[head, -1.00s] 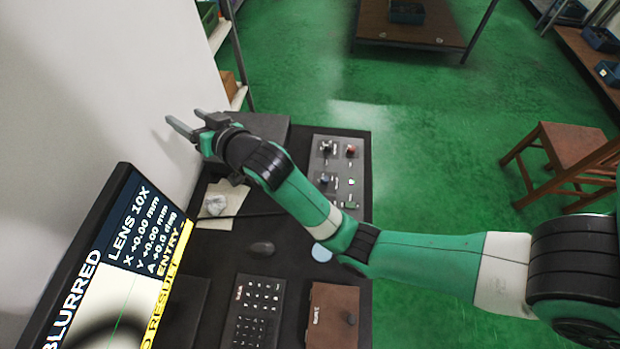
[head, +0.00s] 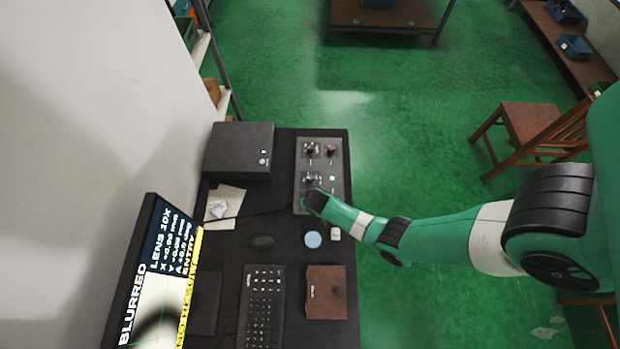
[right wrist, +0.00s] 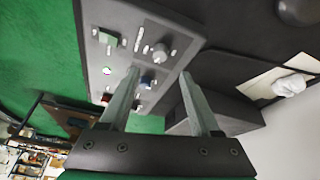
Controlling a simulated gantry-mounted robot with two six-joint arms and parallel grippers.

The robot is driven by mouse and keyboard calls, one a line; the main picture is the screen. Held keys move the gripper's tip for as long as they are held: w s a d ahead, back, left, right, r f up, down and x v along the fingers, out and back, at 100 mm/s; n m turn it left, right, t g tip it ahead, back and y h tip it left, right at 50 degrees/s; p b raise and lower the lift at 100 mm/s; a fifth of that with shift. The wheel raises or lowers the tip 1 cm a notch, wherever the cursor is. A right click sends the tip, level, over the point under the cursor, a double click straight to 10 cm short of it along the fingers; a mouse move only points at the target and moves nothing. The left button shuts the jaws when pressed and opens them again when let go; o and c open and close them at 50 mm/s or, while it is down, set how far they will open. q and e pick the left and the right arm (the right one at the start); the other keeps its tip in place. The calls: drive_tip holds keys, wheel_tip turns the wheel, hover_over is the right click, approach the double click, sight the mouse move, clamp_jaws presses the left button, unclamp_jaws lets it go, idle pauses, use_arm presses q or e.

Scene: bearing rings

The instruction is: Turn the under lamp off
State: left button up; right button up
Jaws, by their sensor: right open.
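The grey control panel (head: 341,190) lies on the dark desk and also shows in the right wrist view (right wrist: 120,60). It carries a red knob (head: 331,149), a blue knob (right wrist: 147,81), a silver knob (right wrist: 160,52), a green switch (right wrist: 108,37) and a small round indicator (right wrist: 107,71). The labels are too small to read, so I cannot tell which control belongs to the under lamp. My right gripper (right wrist: 159,73) is open and empty, with its fingers reaching over the panel near the blue knob. My left gripper is out of view.
A dark box (head: 240,150) stands behind the panel to the left. A monitor (head: 150,270), keyboard (head: 263,305), mouse (head: 262,241), blue disc (head: 313,240) and brown case (head: 326,292) are on the desk. A chair (head: 530,125) stands on the floor at right.

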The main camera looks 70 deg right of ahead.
drive_tip(key=b+x, duration=0.5)
drive_tip(key=x, duration=0.2)
drive_tip(key=shift+a+f, duration=0.1)
drive_tip(key=shift+f, duration=0.05)
drive_tip(key=shift+w+d+f+b, duration=0.15)
drive_tip(key=shift+d+f+b, duration=0.15)
drive_tip(key=shift+f+b, duration=0.25)
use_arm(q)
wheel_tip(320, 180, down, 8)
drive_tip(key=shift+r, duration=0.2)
use_arm(e)
clamp_jaws()
